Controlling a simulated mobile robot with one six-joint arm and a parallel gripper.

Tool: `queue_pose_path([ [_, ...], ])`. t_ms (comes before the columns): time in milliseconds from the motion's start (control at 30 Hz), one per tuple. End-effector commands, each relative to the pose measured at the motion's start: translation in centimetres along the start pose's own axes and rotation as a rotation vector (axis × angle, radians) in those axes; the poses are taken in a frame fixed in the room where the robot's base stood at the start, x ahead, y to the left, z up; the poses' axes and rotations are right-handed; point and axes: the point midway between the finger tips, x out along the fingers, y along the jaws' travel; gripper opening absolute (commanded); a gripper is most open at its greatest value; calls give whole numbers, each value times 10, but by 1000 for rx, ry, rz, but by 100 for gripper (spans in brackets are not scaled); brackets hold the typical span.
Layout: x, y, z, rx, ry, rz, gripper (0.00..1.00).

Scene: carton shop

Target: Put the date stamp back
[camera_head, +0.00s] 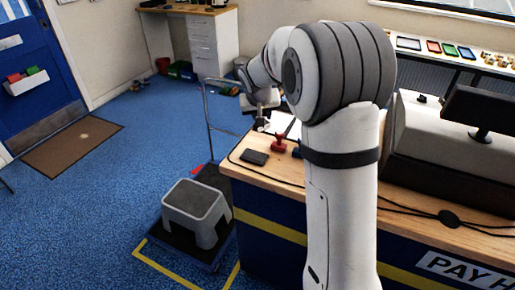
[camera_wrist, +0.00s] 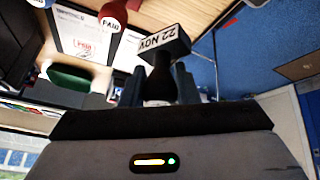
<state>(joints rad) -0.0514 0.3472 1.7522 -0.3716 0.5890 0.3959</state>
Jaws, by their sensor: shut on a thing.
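The date stamp has a dark handle and a block reading "22 NOV". It shows in the wrist view (camera_wrist: 163,42), between the fingers of my gripper (camera_wrist: 160,86), which is shut on its handle. In the head view my gripper (camera_head: 262,113) is above the far left end of the counter (camera_head: 240,174). The stamp is too small to make out clearly there. A red stamp (camera_head: 279,143) stands upright on the counter; its "PAID" label shows in the wrist view (camera_wrist: 112,17). No holder for the date stamp is clearly visible.
A dark pad (camera_head: 254,157) lies near the counter's left edge. A printed sheet (camera_wrist: 88,37) with a red PAID mark lies on the counter. A till (camera_head: 435,145) and cables are at right. A grey step stool (camera_head: 196,212) stands on a cart beside the counter.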

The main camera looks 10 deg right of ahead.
Motion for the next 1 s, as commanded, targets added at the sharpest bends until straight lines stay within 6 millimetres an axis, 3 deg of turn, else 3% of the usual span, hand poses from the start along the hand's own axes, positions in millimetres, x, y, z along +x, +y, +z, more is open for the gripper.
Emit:
queue_pose_path([
  [100, -3, -1, -18, -51, 21, -36, 13],
  [267, -4, -2, -28, -95, 34, -62, 13],
  [533, 34, -9, -7, -105, 33, -66, 13],
  [1000, 78, -16, 17, -106, 35, -66, 13],
])
